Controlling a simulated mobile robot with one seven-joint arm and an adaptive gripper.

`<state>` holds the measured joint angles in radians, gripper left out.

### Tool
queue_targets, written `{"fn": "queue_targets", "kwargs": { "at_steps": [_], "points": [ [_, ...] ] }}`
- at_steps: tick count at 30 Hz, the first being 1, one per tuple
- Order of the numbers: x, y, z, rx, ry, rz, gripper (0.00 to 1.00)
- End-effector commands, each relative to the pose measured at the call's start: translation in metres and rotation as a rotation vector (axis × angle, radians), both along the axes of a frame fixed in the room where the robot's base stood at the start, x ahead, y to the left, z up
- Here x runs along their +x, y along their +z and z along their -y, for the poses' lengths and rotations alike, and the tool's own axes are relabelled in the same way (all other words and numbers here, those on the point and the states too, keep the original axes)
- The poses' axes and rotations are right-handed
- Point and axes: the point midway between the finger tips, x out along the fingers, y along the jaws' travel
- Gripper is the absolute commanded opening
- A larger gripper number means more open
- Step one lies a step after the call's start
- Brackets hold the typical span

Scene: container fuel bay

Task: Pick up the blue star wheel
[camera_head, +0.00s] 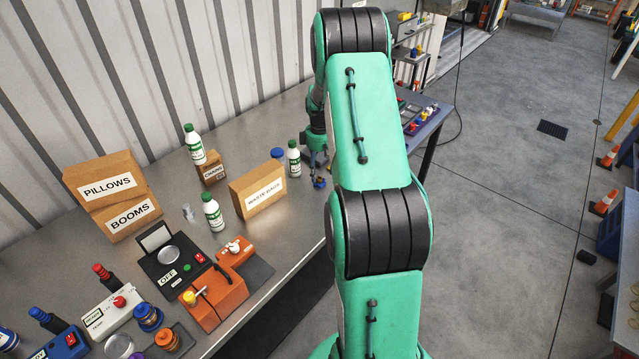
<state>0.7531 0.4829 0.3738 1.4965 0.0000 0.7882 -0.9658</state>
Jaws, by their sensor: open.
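A small blue piece (319,183), which looks like the blue star wheel, is at the right edge of the metal bench, just below my gripper. It is too small to make out its star shape. My gripper (319,172) points down over it, with its fingers open. I cannot tell whether the fingers are around the wheel or just above it. My green arm hides the bench edge and floor to the right of it.
A green-and-white bottle (293,158) and a blue-capped container (278,154) stand close left of my gripper. The WASTE BAGS box (258,192) is nearer, left. Control boxes, including the orange one (213,299), crowd the bench's near end. A bench with coloured knobs (421,115) lies behind my arm.

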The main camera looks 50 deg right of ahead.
Motion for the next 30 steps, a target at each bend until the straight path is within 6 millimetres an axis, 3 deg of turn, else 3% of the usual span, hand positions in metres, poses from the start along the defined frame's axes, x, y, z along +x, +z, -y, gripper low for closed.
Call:
{"fn": "queue_targets", "kwargs": {
  "at_steps": [15, 30],
  "points": [
    [0.001, -0.048, 0.001, 0.002, 0.0, -0.001, 0.62],
    [0.002, -0.051, 0.001, 0.0, 0.0, 0.0, 0.62]
  ]
}}
